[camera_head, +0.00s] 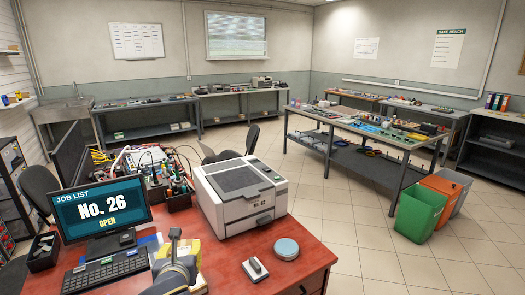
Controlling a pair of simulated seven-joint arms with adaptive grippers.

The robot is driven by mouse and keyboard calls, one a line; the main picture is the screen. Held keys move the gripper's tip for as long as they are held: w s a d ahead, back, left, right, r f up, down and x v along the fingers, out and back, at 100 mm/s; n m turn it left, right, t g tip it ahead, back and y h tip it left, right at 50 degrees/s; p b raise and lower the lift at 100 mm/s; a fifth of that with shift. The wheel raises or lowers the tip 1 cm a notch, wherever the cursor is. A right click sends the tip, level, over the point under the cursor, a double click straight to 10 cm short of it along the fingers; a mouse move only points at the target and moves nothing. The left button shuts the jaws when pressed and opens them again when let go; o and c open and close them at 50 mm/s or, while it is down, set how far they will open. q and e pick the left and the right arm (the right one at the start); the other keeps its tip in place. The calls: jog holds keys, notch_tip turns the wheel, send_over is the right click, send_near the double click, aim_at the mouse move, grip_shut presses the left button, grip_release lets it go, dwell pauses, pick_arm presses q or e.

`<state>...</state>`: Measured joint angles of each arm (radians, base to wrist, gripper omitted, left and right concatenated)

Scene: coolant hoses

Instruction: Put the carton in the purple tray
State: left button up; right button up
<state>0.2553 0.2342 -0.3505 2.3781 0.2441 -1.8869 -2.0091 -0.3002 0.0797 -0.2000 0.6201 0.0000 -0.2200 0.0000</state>
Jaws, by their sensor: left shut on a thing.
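My left gripper (174,270) is low in the picture, over the front of the red desk beside the keyboard. It is shut on a yellow thing (188,248), which may be the carton; the gripper hides part of it, so I cannot be sure. I cannot make out a purple tray in this view. My right gripper is not in view.
On the red desk (310,252) are a monitor (103,210), a keyboard (105,271), a white printer-like machine (240,193), a round grey-blue tin (286,248) and a small dark device (254,269). Green (419,213) and orange (441,198) bins stand on the floor.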

pick_arm(q)
jog(key=d+m+h, duration=0.1)
jog(key=s+d+m+h, duration=0.1)
jog(key=d, duration=0.1)
jog(key=s+d+m+h, duration=0.1)
jog(key=shift+d+f+h, duration=0.2)
jog(key=shift+f+h, duration=0.1)
jog(key=shift+f, duration=0.05)
jog(key=shift+a, duration=0.1)
dwell(0.7)
